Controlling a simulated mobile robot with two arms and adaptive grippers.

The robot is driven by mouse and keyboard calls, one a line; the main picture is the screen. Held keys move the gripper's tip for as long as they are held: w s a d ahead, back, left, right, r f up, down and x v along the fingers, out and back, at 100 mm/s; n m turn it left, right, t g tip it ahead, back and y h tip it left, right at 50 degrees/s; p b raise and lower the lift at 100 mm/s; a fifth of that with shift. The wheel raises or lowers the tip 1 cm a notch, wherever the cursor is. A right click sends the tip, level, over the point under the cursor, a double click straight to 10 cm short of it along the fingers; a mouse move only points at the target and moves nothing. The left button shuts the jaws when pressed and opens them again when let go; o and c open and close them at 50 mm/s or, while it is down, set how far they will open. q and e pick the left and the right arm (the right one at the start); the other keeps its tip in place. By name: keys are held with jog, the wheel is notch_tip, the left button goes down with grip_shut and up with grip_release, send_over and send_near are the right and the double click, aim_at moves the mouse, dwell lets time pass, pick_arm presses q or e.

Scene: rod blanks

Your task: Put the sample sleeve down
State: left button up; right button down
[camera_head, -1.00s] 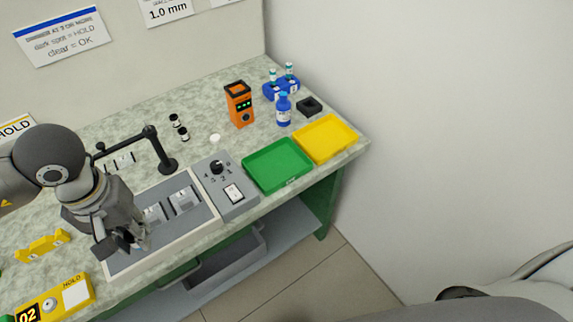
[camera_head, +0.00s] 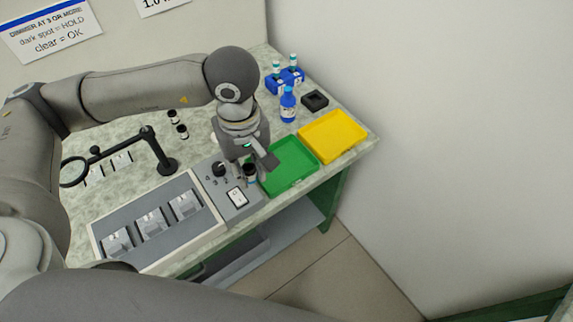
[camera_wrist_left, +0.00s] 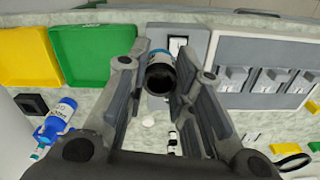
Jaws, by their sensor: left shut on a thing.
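The sample sleeve (camera_head: 249,174) is a small dark cylinder with a pale band. In the left wrist view the sleeve (camera_wrist_left: 160,76) sits between the two fingers, its dark open end facing the camera. My left gripper (camera_head: 258,164) is shut on it, above the grey control panel (camera_head: 217,195) and beside the near left edge of the green tray (camera_head: 290,182). The gripper's fingers also show in the left wrist view (camera_wrist_left: 163,68). I cannot tell the exact height of the sleeve over the panel. My right gripper is not in view.
The yellow tray (camera_head: 334,136) and green tray look empty. A blue bottle (camera_head: 288,105), a black square block (camera_head: 315,99) and a blue rack (camera_head: 284,80) stand behind. A grey fixture with metal blocks (camera_head: 151,224) and a magnifier stand (camera_head: 166,164) lie left. Two small dark cylinders (camera_head: 178,124) stand behind.

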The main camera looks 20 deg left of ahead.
pick_arm(q)
jog(key=d+m, duration=0.4)
jog(key=m, duration=1.3)
jog(key=d+m, duration=0.3)
jog(key=m, duration=1.4)
jog(key=w+a+f, duration=0.1)
jog(key=w+f, duration=0.2)
jog(key=w, duration=0.1)
jog(key=w+a+f+p, duration=0.1)
jog(key=w+f, duration=0.2)
jog(key=w, duration=0.1)
jog(key=w+a+f+p, duration=0.1)
jog(key=w+a+f, duration=0.1)
jog(key=w+f, duration=0.1)
jog(key=shift+w+a+f, duration=0.1)
jog(key=shift+w+f, duration=0.25)
jog(key=shift+w, duration=0.4)
jog(key=shift+w+a+f, duration=0.15)
jog(key=shift+w+f, duration=0.2)
jog(key=shift+f, duration=0.1)
jog(key=shift+w+f+p, duration=0.1)
jog(key=shift+f+p, duration=0.25)
notch_tip(320, 180, down, 2)
jog(key=shift+f+p, duration=0.1)
jog(key=shift+p, duration=0.35)
jog(key=shift+f, duration=0.2)
